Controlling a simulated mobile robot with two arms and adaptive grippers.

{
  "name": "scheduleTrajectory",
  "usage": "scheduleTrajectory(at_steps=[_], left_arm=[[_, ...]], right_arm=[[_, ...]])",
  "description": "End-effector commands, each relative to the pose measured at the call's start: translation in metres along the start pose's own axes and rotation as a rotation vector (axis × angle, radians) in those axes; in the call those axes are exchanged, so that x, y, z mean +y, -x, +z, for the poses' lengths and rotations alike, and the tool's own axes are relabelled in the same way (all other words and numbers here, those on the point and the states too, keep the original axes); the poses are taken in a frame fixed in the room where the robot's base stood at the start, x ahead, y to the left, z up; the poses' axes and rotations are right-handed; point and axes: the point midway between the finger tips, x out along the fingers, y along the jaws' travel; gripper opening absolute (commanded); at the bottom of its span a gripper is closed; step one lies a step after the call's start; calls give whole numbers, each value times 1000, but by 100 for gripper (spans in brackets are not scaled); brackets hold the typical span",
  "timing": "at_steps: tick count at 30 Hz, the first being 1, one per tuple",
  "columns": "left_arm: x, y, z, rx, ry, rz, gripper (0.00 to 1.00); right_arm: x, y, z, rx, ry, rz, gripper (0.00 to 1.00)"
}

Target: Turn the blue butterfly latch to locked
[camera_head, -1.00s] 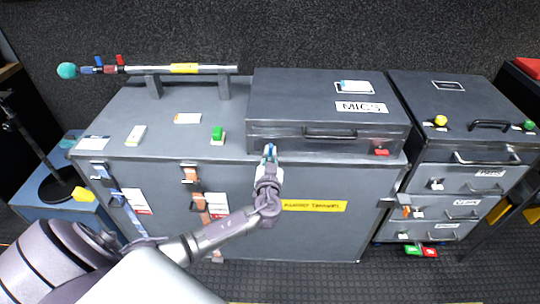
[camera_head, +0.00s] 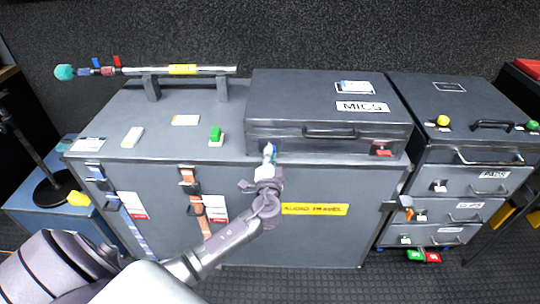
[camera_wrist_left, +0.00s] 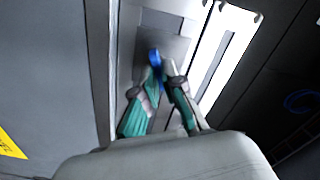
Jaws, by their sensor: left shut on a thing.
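The blue butterfly latch (camera_wrist_left: 155,58) shows in the left wrist view between the fingertips of my left gripper, in front of a grey plate. In the head view, my left gripper (camera_head: 268,153) is at the front left of the dark MICS case (camera_head: 290,95), with a little blue visible at its tips. The gripper also shows in the left wrist view (camera_wrist_left: 160,72), with its two fingers closed on the latch. The fingers hide much of the latch, and I cannot tell its exact angle. My right gripper is not in view.
The MICS case lies on a large grey trunk (camera_head: 350,230) with a yellow label. A green-topped switch (camera_head: 216,136) and a silver tube (camera_head: 210,70) on stands are on the trunk at left. A drawer cabinet (camera_head: 465,185) stands at right.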

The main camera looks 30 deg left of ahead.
Motion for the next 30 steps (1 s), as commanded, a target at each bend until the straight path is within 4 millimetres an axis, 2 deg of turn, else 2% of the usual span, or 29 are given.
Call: scheduleTrajectory(at_steps=[15, 30], left_arm=[[1, 0, 0, -1, -406, 0, 0], [3, 0, 1, -1, -527, 2, 0]], right_arm=[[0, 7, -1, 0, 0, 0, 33], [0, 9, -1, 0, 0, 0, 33]])
